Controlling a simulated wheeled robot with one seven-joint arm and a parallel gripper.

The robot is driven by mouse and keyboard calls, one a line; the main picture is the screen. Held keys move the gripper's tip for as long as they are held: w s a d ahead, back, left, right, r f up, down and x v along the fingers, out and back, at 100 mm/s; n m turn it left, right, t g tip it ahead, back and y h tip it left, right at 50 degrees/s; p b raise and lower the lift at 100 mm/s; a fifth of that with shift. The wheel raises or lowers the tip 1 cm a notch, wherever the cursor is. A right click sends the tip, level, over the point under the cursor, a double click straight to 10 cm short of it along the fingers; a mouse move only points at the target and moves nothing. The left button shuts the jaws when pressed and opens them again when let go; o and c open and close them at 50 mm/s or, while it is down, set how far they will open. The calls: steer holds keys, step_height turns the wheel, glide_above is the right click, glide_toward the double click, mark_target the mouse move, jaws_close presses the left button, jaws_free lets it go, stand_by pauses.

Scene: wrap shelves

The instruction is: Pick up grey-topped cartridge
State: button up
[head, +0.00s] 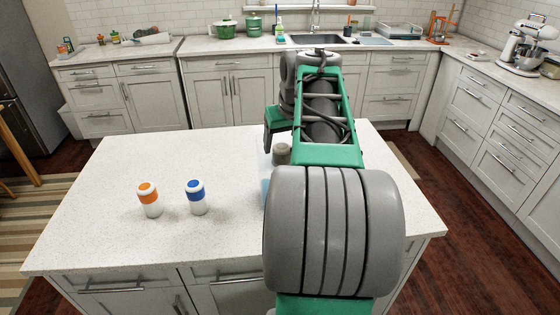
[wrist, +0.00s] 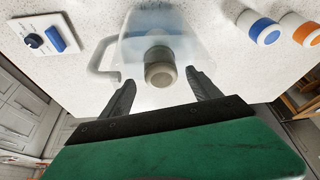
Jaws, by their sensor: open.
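The grey-topped cartridge (wrist: 160,68) shows in the wrist view, seen from above, with its round grey end towards my gripper. In the head view its grey top (head: 282,150) peeks out left of my arm, the rest hidden. It appears to be in or at a translucent pale-blue jug (wrist: 185,25) with a handle; I cannot tell which. My gripper (wrist: 160,78) is open, with one finger on each side of the cartridge's end in the picture and no visible contact. In the head view, my arm mostly hides the gripper.
An orange-banded cartridge (head: 149,199) and a blue-banded one (head: 197,197) stand on the white island (head: 110,235), left of my arm. The wrist view shows a small white panel (wrist: 28,25) with a knob and blue button. The island's left side is mostly clear.

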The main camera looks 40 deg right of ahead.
steer(key=x, duration=0.2)
steer(key=shift+w+f, duration=0.2)
steer(key=shift+f, duration=0.15)
jaws_close()
stand_by(0.5)
